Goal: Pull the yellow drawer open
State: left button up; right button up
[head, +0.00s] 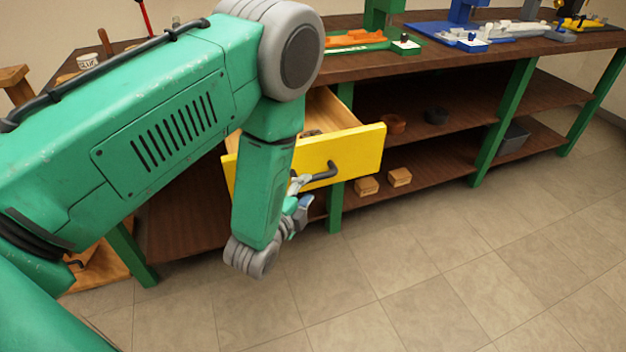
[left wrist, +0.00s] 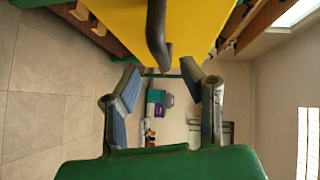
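The yellow drawer (head: 355,152) stands out from the workbench, and its wooden inside shows behind the yellow front. Its dark bar handle (head: 322,173) is on the front face. My left gripper (head: 300,194) is at the left end of the handle, partly hidden by my arm. In the left wrist view the gripper's two fingers (left wrist: 168,92) are spread apart with nothing clasped between them. The handle (left wrist: 157,30) reaches down toward the gap between the fingertips, below the yellow front (left wrist: 195,25); I cannot tell whether it touches a finger. My right gripper is not in view.
The brown workbench (head: 450,53) with green legs carries green and blue fixtures on top. Small wooden blocks (head: 400,177) lie on its low shelf right of the drawer, and a grey bin (head: 513,138) stands farther right. The tiled floor (head: 430,250) in front is clear.

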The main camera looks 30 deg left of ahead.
pick_arm(q)
jog(key=s, duration=0.4)
jog(key=s+r, duration=0.1)
jog(key=shift+s+d, duration=0.4)
jog(key=s+f+n+g, duration=0.8)
jog(key=s+f, duration=0.3)
jog(key=f, duration=0.1)
jog(key=s+f+n+g+h, duration=0.1)
jog(key=s+f+n+g, duration=0.2)
jog(key=s, duration=1.1)
jog(key=n+g, duration=0.3)
jog(key=g, duration=0.1)
jog(key=shift+s+n+g, duration=0.15)
jog(key=shift+n+g, duration=0.15)
jog(key=shift+n, duration=0.1)
